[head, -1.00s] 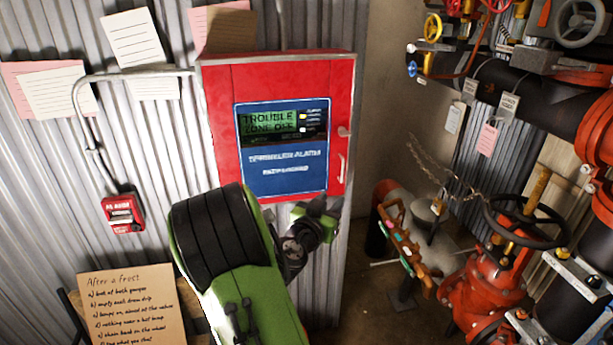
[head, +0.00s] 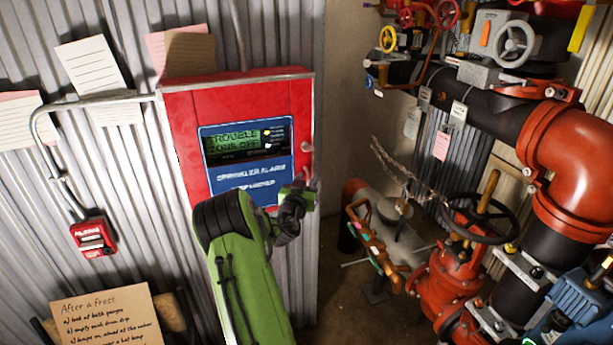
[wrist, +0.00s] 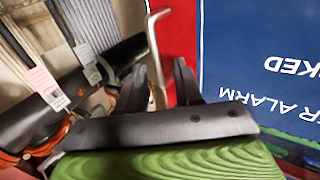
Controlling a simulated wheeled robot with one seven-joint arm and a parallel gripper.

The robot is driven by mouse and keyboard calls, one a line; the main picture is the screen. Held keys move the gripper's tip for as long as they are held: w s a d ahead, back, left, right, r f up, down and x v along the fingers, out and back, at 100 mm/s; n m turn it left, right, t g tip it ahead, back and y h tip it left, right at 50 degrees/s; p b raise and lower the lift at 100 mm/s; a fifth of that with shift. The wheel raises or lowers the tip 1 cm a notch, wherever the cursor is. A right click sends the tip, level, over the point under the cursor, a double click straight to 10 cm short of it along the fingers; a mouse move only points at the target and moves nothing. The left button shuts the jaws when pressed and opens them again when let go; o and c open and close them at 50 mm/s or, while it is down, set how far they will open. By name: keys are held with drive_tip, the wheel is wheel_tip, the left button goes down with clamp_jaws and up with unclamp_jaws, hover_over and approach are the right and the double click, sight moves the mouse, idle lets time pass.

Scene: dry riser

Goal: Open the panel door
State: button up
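The red alarm panel (head: 182,130) hangs on the corrugated wall in the head view. Its door carries a blue label and screen (head: 248,158) and looks closed. A small latch knob (head: 307,147) sits on its right edge. The pale door handle (head: 314,174) is below the knob, partly hidden by my gripper (head: 306,187). In the wrist view the metal handle (wrist: 153,45) stands off the red door edge. My gripper (wrist: 160,78) is open there, one finger on each side of the handle's line. I cannot tell whether either finger touches it.
Red valves and black pipes (head: 495,120) fill the right side, with a black handwheel (head: 480,218) in front. A small red alarm box (head: 93,236) and paper notes are on the wall at left. Floor shows between panel and pipes.

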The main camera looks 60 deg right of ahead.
drive_tip(key=shift+d, duration=0.1)
clamp_jaws()
idle(1.4)
